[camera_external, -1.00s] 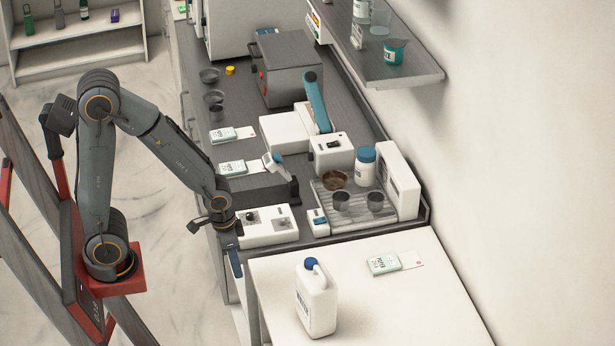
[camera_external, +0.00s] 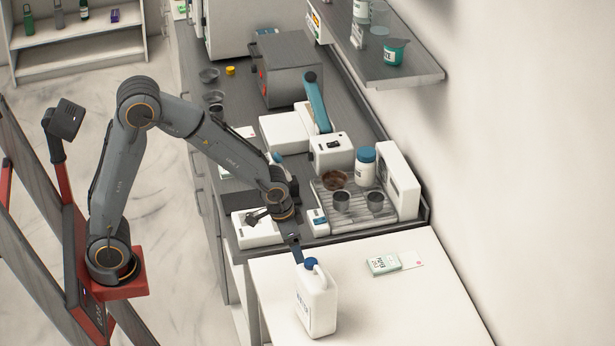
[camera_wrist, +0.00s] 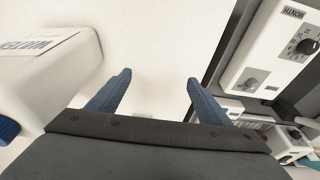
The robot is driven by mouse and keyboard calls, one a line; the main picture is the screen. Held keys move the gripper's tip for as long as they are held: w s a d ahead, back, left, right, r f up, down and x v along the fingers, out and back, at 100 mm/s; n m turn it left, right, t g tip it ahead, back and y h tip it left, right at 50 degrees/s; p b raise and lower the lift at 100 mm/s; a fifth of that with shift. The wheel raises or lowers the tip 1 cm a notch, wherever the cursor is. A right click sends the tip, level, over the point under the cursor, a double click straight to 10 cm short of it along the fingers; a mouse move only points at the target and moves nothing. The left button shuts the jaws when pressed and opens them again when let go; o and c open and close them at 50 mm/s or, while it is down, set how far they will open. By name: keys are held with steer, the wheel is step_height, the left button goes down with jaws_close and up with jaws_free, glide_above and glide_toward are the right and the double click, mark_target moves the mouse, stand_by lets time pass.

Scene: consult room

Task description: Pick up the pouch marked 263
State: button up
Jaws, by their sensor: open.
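A small white and green pouch (camera_external: 384,263) lies flat on the white table to the right of the white jug; its number is too small to read. Part of another pouch (camera_external: 246,131) shows behind my arm on the dark counter; its marking is hidden. My gripper (camera_external: 296,252) hangs beside the blue cap of the jug, near the left edge of the white table. In the wrist view my gripper (camera_wrist: 157,95) has its two blue fingers spread apart with nothing between them.
The white jug (camera_external: 317,303) stands close to my gripper and fills the left of the wrist view. A white box with knobs (camera_external: 254,230) sits on the counter edge. A tray (camera_external: 320,229) with cups is behind. The white table (camera_external: 420,310) is clear at right.

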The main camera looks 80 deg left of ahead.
steer(key=t+b, duration=0.2)
glide_toward(383, 262)
steer(key=shift+w+f, duration=0.1)
steer(key=shift+f, duration=0.05)
steer(key=shift+p+x, duration=1.6)
steer(key=shift+x, duration=2.2)
steer(key=shift+c, duration=0.2)
steer(key=c, duration=1)
